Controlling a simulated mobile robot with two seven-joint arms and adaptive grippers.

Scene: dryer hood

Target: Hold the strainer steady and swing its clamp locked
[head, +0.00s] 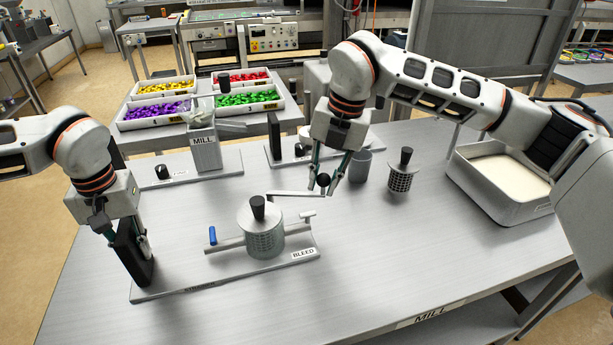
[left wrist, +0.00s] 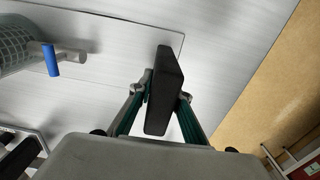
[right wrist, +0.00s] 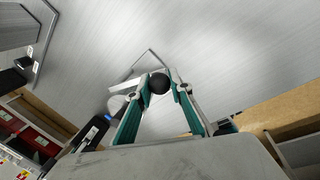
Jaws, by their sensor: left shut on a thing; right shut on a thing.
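The strainer (head: 265,242) is a grey perforated cylinder with a black top knob, on a flat base plate (head: 190,284) labelled STRAINER and BLEED. My left gripper (head: 131,248) is shut on the upright black block (head: 138,270) at the plate's left end; the block also shows in the left wrist view (left wrist: 164,92). The clamp arm (head: 292,193) is a thin bar reaching right from the strainer's top to a black ball knob (head: 323,180). My right gripper (head: 326,184) is shut on that knob, seen between its fingertips in the right wrist view (right wrist: 159,83).
A blue-handled valve (head: 212,235) sticks out left of the strainer. A spare perforated basket (head: 401,177) and a grey cup (head: 360,167) stand behind right. A white-filled tray (head: 505,180) is at the right. The MILL unit (head: 205,150) stands behind. The table's front is clear.

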